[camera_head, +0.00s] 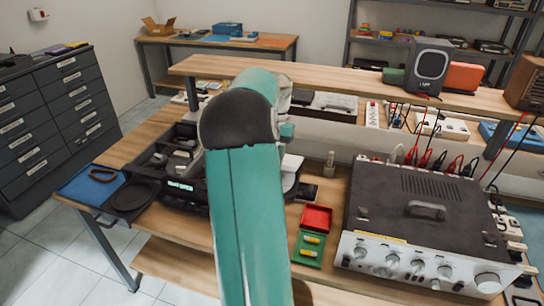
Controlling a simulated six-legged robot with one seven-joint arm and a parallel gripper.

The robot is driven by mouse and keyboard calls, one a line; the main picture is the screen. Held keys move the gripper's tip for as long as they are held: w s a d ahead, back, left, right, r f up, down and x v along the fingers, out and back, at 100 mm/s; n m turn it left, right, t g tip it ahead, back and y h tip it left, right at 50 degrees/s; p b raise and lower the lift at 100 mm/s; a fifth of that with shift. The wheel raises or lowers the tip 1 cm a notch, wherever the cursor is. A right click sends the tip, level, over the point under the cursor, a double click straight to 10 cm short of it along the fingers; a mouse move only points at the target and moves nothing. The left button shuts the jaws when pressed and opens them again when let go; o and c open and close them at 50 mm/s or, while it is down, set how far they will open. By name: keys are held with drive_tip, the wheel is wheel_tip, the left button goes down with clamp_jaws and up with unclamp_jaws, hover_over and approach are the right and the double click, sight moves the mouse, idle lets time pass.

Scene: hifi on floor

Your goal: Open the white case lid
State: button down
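My teal arm rises through the middle of the view and covers much of the bench behind it. My gripper cannot be made out; the arm hides whatever lies beyond the upper joint. A white edge of an object (291,167) shows just right of the arm on the bench. It may belong to the white case, but most of it is hidden, and I cannot tell whether a lid is open or shut.
A dark-topped amplifier (425,211) fills the bench's right side. A red tray (316,218) and green tray (309,249) lie between it and my arm. Dark organisers (177,165) stand left of the arm. A raised shelf (330,83) crosses behind; drawers (55,118) stand far left.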

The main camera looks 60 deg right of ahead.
drive_tip(key=shift+d, duration=0.15)
drive_tip(key=c, duration=0.8)
unclamp_jaws()
drive_tip(key=shift+c, duration=0.2)
drive_tip(key=v, duration=1.3)
drive_tip(key=shift+r, duration=0.35)
